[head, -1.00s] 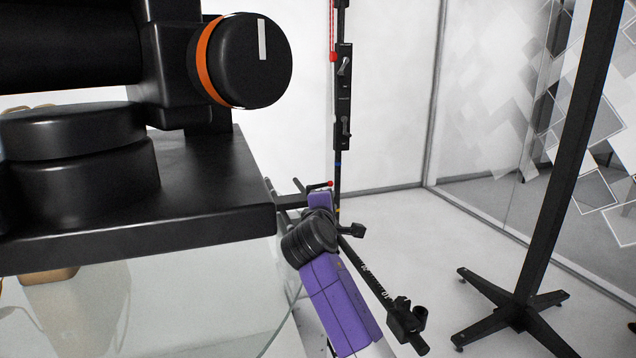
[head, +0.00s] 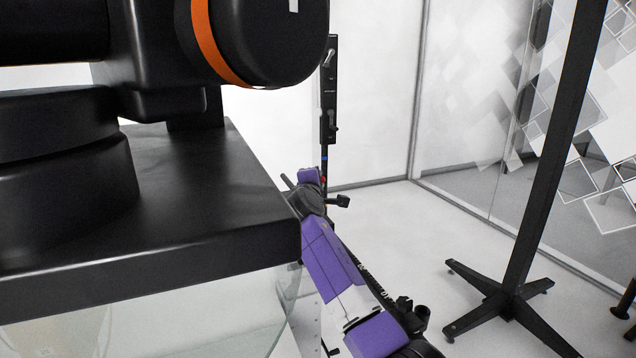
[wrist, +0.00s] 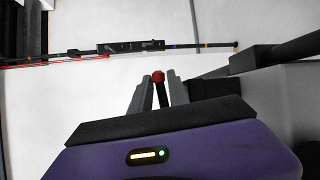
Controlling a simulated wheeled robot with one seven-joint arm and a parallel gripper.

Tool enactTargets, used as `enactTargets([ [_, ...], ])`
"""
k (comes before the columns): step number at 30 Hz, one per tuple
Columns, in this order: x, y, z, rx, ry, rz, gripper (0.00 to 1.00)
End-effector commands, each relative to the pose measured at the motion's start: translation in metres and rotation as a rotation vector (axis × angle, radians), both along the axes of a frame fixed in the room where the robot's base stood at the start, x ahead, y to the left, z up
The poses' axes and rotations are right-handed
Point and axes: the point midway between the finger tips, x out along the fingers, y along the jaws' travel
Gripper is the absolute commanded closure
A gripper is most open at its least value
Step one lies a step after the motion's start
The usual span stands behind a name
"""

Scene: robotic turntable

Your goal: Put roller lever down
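The roller lever (wrist: 162,97) is a thin black bar with a red ball at its tip in the wrist view. It lies between the two grey fingers of my gripper (wrist: 158,82). The fingers stand apart, one on each side of the red ball; whether they touch it is too small to tell. In the head view my purple arm reaches away in the middle. The fingers and lever are mostly hidden there behind the arm and the dark platform.
A thin pole carries a black switch box (head: 329,90). A black stand (head: 510,295) is at right. Pale floor between them is clear.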

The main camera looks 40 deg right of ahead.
Motion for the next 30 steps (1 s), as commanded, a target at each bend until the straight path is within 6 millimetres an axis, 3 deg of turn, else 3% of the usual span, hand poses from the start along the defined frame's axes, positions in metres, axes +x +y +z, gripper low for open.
enactTargets([
  [9,0.0019,-0.0024,-0.0007,0.000,0.000,0.000,0.79],
  [10,0.0018,-0.0023,-0.0007,0.000,0.000,0.000,0.81],
  [13,0.0019,-0.0023,-0.0008,0.001,0.001,0.000,1.00],
  [23,0.0013,-0.0009,-0.0017,0.000,0.001,-0.018,1.00],
  [30,-0.0023,0.0029,-0.0035,0.000,0.002,-0.123,1.00],
])
